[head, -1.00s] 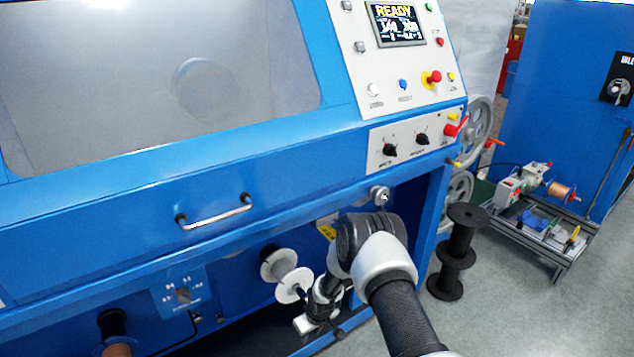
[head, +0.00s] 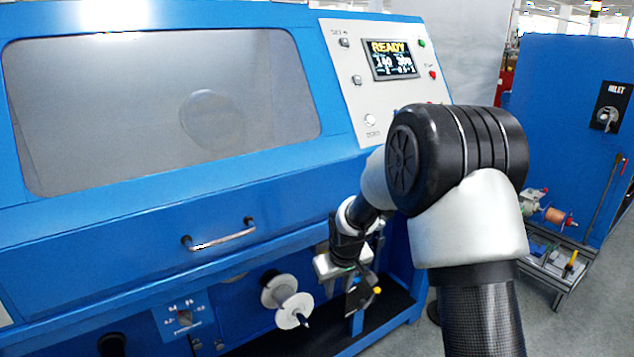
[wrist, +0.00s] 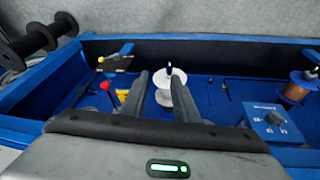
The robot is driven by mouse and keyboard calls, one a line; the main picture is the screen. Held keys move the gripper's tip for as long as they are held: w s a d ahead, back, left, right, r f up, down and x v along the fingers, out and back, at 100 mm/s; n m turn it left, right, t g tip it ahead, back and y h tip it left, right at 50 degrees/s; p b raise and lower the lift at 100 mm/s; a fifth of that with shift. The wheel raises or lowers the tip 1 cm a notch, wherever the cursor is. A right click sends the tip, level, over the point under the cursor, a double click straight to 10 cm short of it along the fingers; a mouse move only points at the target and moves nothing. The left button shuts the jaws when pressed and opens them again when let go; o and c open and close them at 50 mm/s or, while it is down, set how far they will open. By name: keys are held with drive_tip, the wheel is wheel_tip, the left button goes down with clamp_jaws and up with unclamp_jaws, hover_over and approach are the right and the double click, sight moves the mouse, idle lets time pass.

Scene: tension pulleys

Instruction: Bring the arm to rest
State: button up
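My arm stretches in front of the blue machine (head: 120,225). My gripper (head: 358,302) hangs low at the machine's lower bay, right of the white pulley (head: 294,310), and looks apart from it. In the wrist view my gripper (wrist: 160,75) has its two dark fingers spread, with nothing held between them. The white pulley (wrist: 174,88) shows beyond the fingers, partly hidden by the right one. My arm hides part of the control panel.
A lever with a yellow knob (head: 377,291) is close beside my gripper. A handle (head: 222,239) sticks out from the machine's front. A low cart (head: 562,262) stands at right. A black spool (wrist: 35,40) lies upper left in the wrist view. Floor at lower right is clear.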

drive_tip(key=s+d+r+m+t, duration=0.1)
drive_tip(key=s+d+r, duration=0.2)
drive_tip(key=s+r, duration=0.45)
drive_tip(key=s+d+r+m, duration=0.1)
drive_tip(key=s+d+r, duration=0.3)
drive_tip(key=r, duration=0.7)
drive_tip(key=s+d+r+m, duration=0.1)
drive_tip(key=s+r, duration=0.2)
drive_tip(key=s, duration=0.7)
drive_tip(key=s+d+r+m, duration=0.1)
drive_tip(key=s+r+m, duration=0.1)
drive_tip(key=s, duration=0.9)
wheel_tip(320, 180, up, 23)
drive_tip(key=p, duration=2.2)
drive_tip(key=shift+w+f+t+h+p, duration=0.15)
drive_tip(key=shift+w+t+h+p, duration=0.15)
drive_tip(key=shift+t, duration=0.1)
